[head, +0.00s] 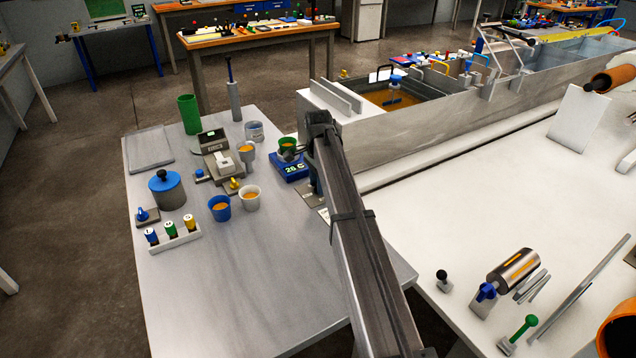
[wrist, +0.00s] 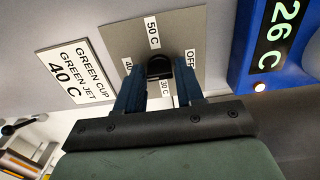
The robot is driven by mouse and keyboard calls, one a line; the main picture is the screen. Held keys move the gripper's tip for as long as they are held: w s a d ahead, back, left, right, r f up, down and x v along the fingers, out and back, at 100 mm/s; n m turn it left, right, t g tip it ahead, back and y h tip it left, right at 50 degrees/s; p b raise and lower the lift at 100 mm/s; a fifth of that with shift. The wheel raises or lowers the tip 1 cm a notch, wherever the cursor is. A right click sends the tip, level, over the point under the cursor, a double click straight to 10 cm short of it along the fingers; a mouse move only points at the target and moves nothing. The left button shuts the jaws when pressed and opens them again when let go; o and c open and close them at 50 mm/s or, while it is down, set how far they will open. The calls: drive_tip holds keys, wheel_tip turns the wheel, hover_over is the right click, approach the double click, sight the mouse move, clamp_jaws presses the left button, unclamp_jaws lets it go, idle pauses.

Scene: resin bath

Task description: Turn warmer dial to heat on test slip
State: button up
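In the wrist view the warmer dial is a black knob (wrist: 159,66) on a grey plate (wrist: 120,40) marked OFF, 30 C, 50 C and a partly covered 40. The blue fingers of my gripper (wrist: 160,80) stand on both sides of the knob, with no clear gap. The knob's pointer direction is not readable. The test slip (wrist: 68,72) reads GREEN CUP, GREEN JET, 40 C. The blue warmer (wrist: 245,70) displays 26 C. In the head view the warmer (head: 291,169) bears a green cup (head: 287,144); my arm hides the dial and fingers.
Left of the warmer on the grey table (head: 230,290) stand a scale (head: 213,143), a white cup (head: 250,202), a blue cup (head: 220,213) and a lidded pot (head: 167,193). A long metal bath (head: 420,135) lies behind my arm. The table's front is clear.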

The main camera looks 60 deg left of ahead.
drive_tip(key=o, duration=0.3)
wheel_tip(320, 180, up, 14)
idle(0.8)
idle(0.4)
